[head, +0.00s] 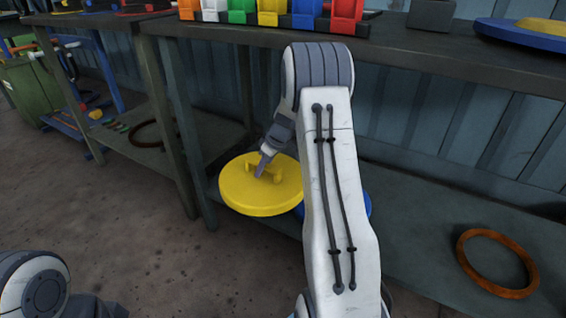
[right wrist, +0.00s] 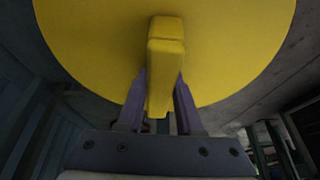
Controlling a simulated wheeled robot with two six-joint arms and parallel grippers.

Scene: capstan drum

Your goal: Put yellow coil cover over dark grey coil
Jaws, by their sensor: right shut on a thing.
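The yellow coil cover (head: 245,200) is a round disc with a raised yellow handle on top. My right gripper (head: 265,165) is shut on that handle. In the right wrist view the cover (right wrist: 90,50) fills the top, with its handle (right wrist: 165,50) between the fingers of the gripper (right wrist: 160,85). The cover is at the left front part of the lower shelf; I cannot tell whether it touches the shelf. I cannot make out the dark grey coil. My left gripper is not in view; only part of my left arm shows at the lower left.
The lower shelf (head: 420,240) holds an orange-brown ring (head: 497,263) at right and a blue thing (head: 367,204) mostly behind my right arm. Table legs (head: 165,110) stand left of the cover. The upper tabletop (head: 400,52) overhangs, carrying coloured blocks and a blue-and-yellow disc (head: 525,33).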

